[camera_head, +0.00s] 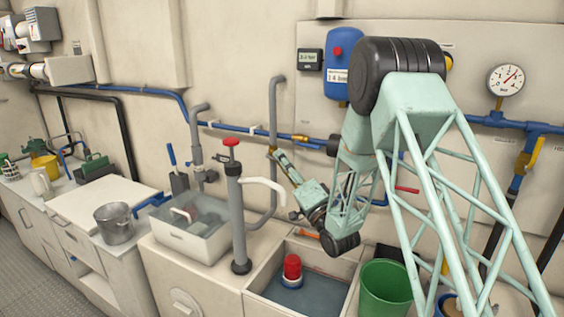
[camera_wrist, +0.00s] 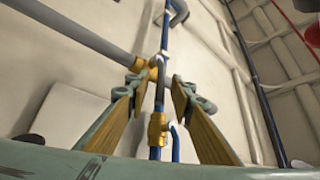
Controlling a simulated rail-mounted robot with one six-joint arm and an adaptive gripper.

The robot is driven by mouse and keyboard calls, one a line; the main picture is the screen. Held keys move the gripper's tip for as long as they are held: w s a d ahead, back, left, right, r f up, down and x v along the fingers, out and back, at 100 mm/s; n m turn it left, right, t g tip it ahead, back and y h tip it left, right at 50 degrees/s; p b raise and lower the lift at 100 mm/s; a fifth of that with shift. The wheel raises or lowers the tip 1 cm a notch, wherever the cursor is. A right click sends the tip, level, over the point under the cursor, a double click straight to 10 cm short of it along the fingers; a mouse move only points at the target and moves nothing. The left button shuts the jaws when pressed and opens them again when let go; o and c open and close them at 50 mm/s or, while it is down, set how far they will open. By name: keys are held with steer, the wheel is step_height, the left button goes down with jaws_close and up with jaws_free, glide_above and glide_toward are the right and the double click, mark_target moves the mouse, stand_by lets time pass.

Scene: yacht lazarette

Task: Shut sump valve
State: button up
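My gripper (camera_head: 275,153) points up and left at the wall pipes beside the grey riser pipe (camera_head: 273,105). In the wrist view my gripper (camera_wrist: 157,88) is open, its two yellow-padded fingers apart on either side of a blue pipe. A brass fitting (camera_wrist: 157,130) on that pipe shows between the fingers, with another brass joint (camera_wrist: 155,63) above it. I cannot tell for sure which fitting is the sump valve, nor whether the fingers touch anything. A red handle (camera_head: 407,189) shows behind my arm. The sump basin (camera_head: 318,297) holds water and a red-topped pump (camera_head: 292,268).
A grey hand pump (camera_head: 238,220) with a red top stands left of my gripper. A white tub (camera_head: 190,235) of water is beyond it. A green bucket (camera_head: 385,292) stands right of the basin. A yellow-lever valve (camera_head: 528,155) and a gauge (camera_head: 506,80) are at right.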

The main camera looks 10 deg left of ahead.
steer(key=shift+d, duration=0.1)
steer(key=v, duration=0.7)
steer(key=shift+s+f, duration=0.1)
stand_by(0.6)
